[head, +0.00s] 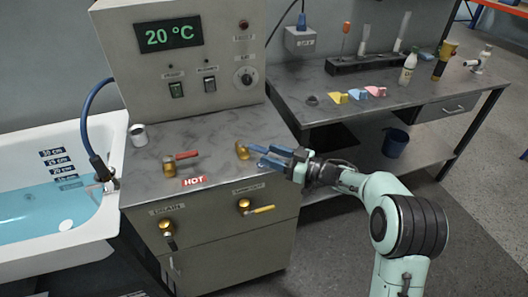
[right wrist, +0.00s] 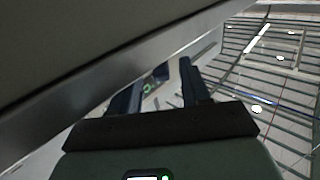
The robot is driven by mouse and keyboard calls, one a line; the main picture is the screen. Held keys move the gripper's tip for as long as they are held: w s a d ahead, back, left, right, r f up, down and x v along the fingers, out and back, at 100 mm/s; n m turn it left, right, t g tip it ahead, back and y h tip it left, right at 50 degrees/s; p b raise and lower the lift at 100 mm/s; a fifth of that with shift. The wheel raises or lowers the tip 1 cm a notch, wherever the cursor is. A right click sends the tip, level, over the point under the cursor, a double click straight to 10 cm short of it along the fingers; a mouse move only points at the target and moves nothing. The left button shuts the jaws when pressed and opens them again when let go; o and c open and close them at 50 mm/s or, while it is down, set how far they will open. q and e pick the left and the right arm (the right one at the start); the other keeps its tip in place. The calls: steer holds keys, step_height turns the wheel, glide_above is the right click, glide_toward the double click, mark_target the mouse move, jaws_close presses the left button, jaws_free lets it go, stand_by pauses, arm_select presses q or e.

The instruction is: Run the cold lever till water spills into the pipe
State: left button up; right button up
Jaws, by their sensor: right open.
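The white bathtub (head: 108,215) at the left holds blue water (head: 35,212), below some depth labels (head: 52,153). I cannot pick out an overflow pipe for sure. My left gripper is out of view.
A drain lever (head: 167,228) and a yellow-handled lever (head: 258,210) are on the cabinet front. The display (head: 168,36) reads 20 °C. A side table (head: 330,90) with bottles stands behind right.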

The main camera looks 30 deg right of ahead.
steer(key=v, duration=0.9)
steer(key=shift+s, duration=0.3)
steer(key=shift+d, duration=0.15)
